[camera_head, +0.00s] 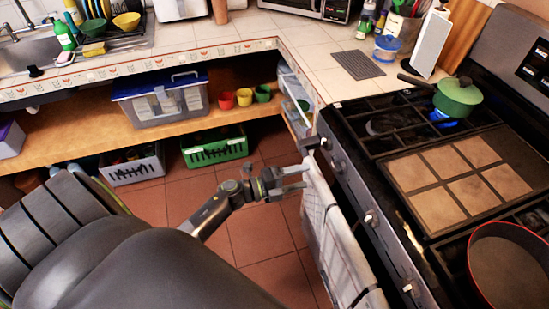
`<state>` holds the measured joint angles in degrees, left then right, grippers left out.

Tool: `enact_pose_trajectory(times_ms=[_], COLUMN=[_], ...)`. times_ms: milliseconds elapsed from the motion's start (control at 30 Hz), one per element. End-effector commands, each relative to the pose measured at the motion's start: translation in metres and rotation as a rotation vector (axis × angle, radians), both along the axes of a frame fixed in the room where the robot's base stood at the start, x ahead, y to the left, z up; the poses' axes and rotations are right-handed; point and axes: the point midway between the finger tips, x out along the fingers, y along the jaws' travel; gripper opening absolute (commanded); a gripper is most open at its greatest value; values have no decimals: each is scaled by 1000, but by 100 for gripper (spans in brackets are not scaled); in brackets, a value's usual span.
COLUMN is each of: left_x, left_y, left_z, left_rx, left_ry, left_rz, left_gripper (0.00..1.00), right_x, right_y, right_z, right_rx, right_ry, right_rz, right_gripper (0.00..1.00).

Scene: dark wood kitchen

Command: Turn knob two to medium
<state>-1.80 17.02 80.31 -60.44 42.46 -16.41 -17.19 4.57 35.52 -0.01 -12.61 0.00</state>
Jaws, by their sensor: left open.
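The stove (352,172) stands on the right, with a row of knobs along its slanted front panel. One knob (338,166) is near the far end, another knob (369,218) is around the middle, and a third knob (408,287) is nearer the bottom edge. I cannot read any numbers or settings on them. My left gripper (303,178) is open and empty, in front of the stove's far end, left of the far knob and apart from it. Its fingers point right toward the stove front. My right gripper is out of view.
A green pot (459,98) sits on a far burner with blue showing beneath it. A red-rimmed pan (508,268) is at the lower right. White towels (335,245) hang at the stove front. The counter (180,40) and an open shelf (80,135) lie behind.

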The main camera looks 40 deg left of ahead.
Motion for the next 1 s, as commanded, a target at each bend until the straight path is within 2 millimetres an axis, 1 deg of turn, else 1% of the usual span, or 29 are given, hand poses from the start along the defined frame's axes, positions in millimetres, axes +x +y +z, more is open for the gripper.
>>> enact_pose_trajectory(times_ms=[33, 200, 300, 400, 567, 1000], left_x=[-11, -39, -50, -57, -61, -61], left_y=[9, 31, 39, 45, 48, 48], left_z=[-4, -3, -3, -1, 0, 0], left_rx=[4, 3, 3, 1, -1, -1], left_ry=[2, 2, 2, 1, 1, 1], left_rz=[0, -1, 0, 0, 0, 1], left_gripper=[64, 64, 64, 64, 64, 64], right_x=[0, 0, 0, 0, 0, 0], right_y=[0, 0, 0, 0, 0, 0], right_z=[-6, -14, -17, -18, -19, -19], right_rx=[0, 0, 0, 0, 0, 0], right_ry=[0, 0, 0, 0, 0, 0], right_rz=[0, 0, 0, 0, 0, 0], right_gripper=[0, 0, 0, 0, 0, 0])
